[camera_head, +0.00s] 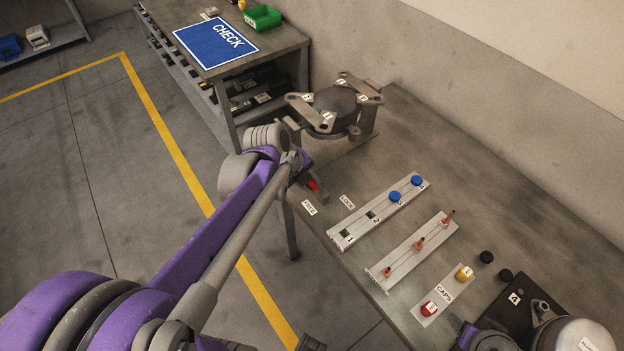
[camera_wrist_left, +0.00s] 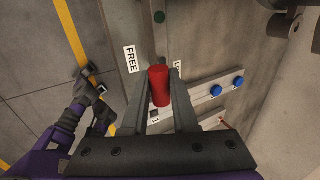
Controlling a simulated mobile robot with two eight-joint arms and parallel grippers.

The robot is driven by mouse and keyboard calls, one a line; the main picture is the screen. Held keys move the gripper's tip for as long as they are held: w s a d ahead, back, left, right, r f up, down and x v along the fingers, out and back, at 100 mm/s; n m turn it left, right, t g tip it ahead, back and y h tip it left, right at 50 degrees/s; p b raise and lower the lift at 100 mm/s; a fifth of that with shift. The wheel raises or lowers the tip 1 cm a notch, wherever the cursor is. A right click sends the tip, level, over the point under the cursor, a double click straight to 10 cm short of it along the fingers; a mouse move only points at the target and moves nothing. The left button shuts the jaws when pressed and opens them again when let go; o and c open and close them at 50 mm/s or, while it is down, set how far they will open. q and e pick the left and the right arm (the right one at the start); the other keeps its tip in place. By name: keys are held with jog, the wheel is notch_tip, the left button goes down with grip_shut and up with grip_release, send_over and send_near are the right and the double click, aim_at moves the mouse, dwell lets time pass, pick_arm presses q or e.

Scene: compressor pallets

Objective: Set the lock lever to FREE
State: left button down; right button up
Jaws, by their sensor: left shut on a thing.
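The lock lever has a red handle (camera_head: 313,186). It sits at the near left edge of the workbench, close to the FREE label (camera_head: 309,207) and left of the LOCK label (camera_head: 347,202). In the left wrist view the red handle (camera_wrist_left: 159,84) stands between the finger tips, between the FREE label (camera_wrist_left: 131,59) and the partly hidden LOCK label (camera_wrist_left: 178,68). My left gripper (camera_wrist_left: 160,105) is shut on the handle; its arm partly hides the lever's base in the head view.
A compressor fixture (camera_head: 335,108) stands behind the lever. A rail with blue knobs (camera_head: 378,211), a strip with copper-coloured pins (camera_head: 414,252) and a CAPS plate (camera_head: 445,297) lie to the right. A shelf bench with a blue CHECK mat (camera_head: 216,43) stands farther back.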

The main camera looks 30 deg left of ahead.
pick_arm(q)
jog(key=shift+s, duration=0.1)
jog(key=c, duration=0.6)
grip_release()
jog(key=shift+o, duration=0.2)
jog(key=p+v, duration=0.1)
jog(key=v, duration=0.9)
jog(key=shift+s+r, duration=0.15)
jog(key=shift+r, duration=0.15)
jog(key=s+d+f+n+y, duration=0.1)
jog(key=s+d+f+n, duration=0.3)
jog(key=n, duration=0.7)
jog(key=s+d+f+n+t+y, duration=0.1)
jog(key=s+d+f+n, duration=0.3)
jog(key=n, duration=0.7)
jog(key=shift+d+f+n, duration=0.3)
jog(key=shift+d+f, duration=0.2)
jog(key=shift+d, duration=0.7)
